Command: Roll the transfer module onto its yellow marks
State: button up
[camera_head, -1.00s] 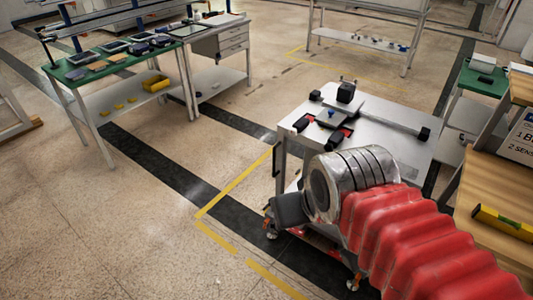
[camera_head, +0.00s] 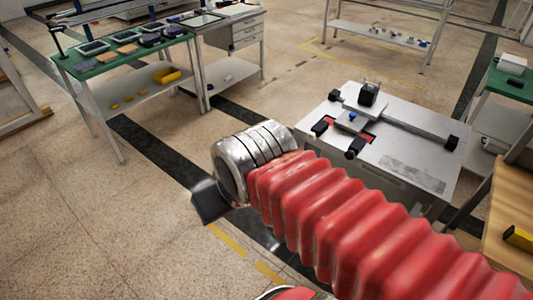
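The transfer module (camera_head: 435,125), a grey metal cart with a flat top, stands right of centre. Its lower front and wheels are hidden behind my red-sleeved arm. Yellow floor marks (camera_head: 228,240) show as short strips below my arm's end, left of the module; part of them is covered by the arm. My gripper (camera_head: 208,203) is a dark shape at the end of the silver wrist. It is in front of and left of the module in the picture, with no contact to be seen. Its fingers cannot be made out.
A green-topped bench (camera_head: 118,58) with trays stands at the left, a drawer unit (camera_head: 245,33) beside it. Wooden (camera_head: 515,205) and green (camera_head: 510,82) worktops are at the right. Other yellow floor lines (camera_head: 390,72) lie behind the module. Open floor (camera_head: 80,215) is at the left front.

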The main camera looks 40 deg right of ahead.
aim_at(412, 154)
jog(key=z, duration=0.05)
jog(key=i, duration=1.15)
jog(key=z, duration=0.7)
